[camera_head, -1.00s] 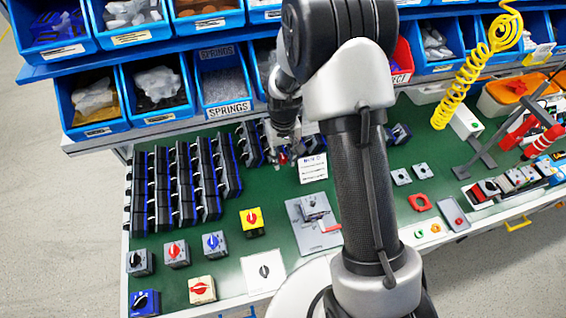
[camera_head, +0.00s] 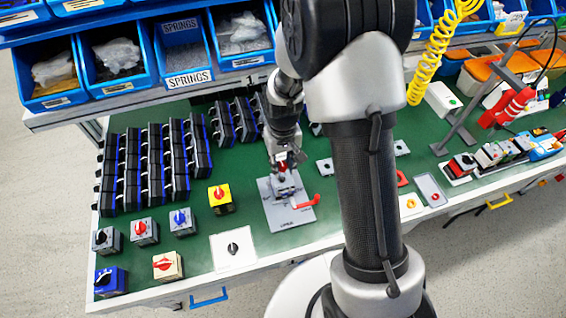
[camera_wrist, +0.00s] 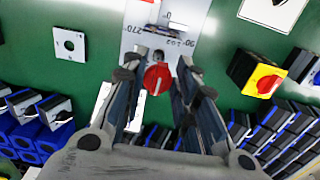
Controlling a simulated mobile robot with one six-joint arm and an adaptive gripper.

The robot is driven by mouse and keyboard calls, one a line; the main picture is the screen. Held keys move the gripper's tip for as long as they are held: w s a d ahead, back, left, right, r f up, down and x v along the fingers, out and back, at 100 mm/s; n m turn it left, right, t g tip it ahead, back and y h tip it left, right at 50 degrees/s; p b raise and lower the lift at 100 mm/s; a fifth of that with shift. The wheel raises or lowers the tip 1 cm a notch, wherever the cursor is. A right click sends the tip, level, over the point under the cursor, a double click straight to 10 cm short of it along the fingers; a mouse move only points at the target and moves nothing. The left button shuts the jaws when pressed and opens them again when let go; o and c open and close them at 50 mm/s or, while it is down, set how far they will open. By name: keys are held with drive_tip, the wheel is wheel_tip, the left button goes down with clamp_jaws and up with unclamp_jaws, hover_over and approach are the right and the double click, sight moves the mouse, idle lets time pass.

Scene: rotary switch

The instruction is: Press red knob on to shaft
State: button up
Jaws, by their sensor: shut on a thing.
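Rows of dark switch bodies (camera_head: 150,165) stand to the left. A yellow switch with a red knob (camera_head: 220,198) and several other finished switches stand at the front left. Blue bins (camera_head: 183,52) line the back.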

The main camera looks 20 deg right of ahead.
drive_tip(key=b, duration=0.3)
hover_over(283, 183)
drive_tip(key=shift+f, duration=2.35)
drive_tip(key=shift+f+b, duration=0.2)
drive_tip(key=shift+b, duration=0.1)
drive_tip(key=shift+f+b, duration=0.7)
drive_tip(key=shift+f, duration=0.25)
drive_tip(key=o, duration=0.8)
drive_tip(key=shift+o, duration=0.2)
drive_tip(key=shift+r, duration=0.1)
